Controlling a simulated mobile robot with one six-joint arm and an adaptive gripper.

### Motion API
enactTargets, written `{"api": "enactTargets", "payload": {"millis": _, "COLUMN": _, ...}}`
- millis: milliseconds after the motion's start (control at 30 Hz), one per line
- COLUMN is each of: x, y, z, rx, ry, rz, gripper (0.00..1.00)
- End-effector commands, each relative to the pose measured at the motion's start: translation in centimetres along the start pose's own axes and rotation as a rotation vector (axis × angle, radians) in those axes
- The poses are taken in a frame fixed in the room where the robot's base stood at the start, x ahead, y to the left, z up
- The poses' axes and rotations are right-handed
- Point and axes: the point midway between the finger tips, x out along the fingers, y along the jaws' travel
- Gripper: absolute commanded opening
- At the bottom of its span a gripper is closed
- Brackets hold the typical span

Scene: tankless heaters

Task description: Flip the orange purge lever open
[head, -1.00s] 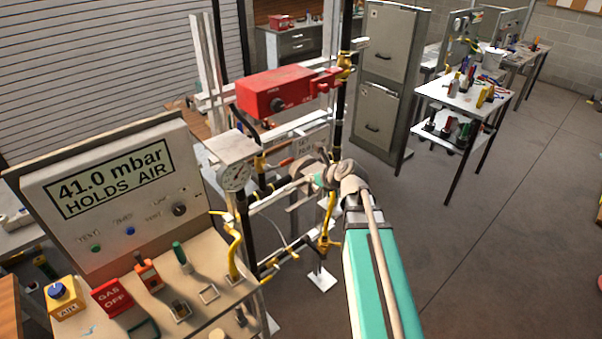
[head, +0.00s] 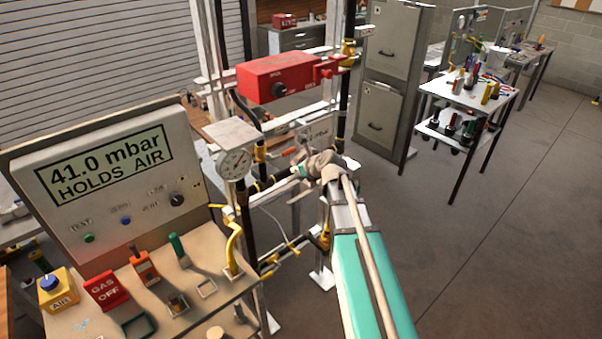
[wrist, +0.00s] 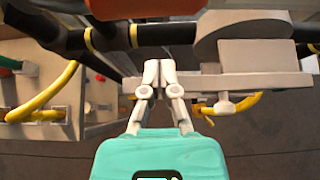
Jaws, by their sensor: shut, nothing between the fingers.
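My gripper (wrist: 160,72) is shut and empty in the wrist view, its pale fingertips together just below a black pipe with yellow bands (wrist: 115,35). No contact between fingers and pipe can be made out. In the head view my wrist hides most of the pipework around the gripper. A small orange piece (head: 289,152), perhaps the purge lever, shows just above and left of my wrist; its exact position is unclear. An orange-brown shape (wrist: 150,8) crosses the top of the wrist view, cut off by the edge; I cannot tell whether it is the lever.
A red box (head: 280,80) is mounted above the pipes, with a round gauge (head: 235,164) at left. The test panel (head: 105,180) reads "41.0 mbar HOLDS AIR". Pale bracket plates (wrist: 255,55) lie right of the fingers. Open floor is at right.

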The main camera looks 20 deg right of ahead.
Motion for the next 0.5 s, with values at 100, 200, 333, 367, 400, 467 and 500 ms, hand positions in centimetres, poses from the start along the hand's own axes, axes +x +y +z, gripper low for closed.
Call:
{"api": "enactTargets", "payload": {"millis": 100, "x": -0.2, "y": 0.0, "z": 0.8, "rx": -0.001, "ry": 0.000, "rz": 0.000, "gripper": 0.00}}
{"api": "enactTargets", "payload": {"millis": 200, "x": -0.4, "y": 0.0, "z": 1.3, "rx": -0.001, "ry": 0.000, "rz": 0.000, "gripper": 0.00}}
{"api": "enactTargets", "payload": {"millis": 333, "x": -0.7, "y": 0.0, "z": 2.1, "rx": -0.001, "ry": 0.000, "rz": 0.000, "gripper": 0.00}}
{"api": "enactTargets", "payload": {"millis": 367, "x": -0.8, "y": 0.0, "z": 2.2, "rx": -0.001, "ry": 0.000, "rz": 0.000, "gripper": 0.00}}
{"api": "enactTargets", "payload": {"millis": 400, "x": -0.9, "y": 0.0, "z": 2.5, "rx": -0.001, "ry": 0.000, "rz": 0.000, "gripper": 0.00}}
{"api": "enactTargets", "payload": {"millis": 467, "x": -1.0, "y": 0.0, "z": 2.9, "rx": -0.001, "ry": 0.000, "rz": 0.000, "gripper": 0.00}}
{"api": "enactTargets", "payload": {"millis": 500, "x": -1.1, "y": 0.0, "z": 3.1, "rx": -0.001, "ry": 0.001, "rz": 0.000, "gripper": 0.00}}
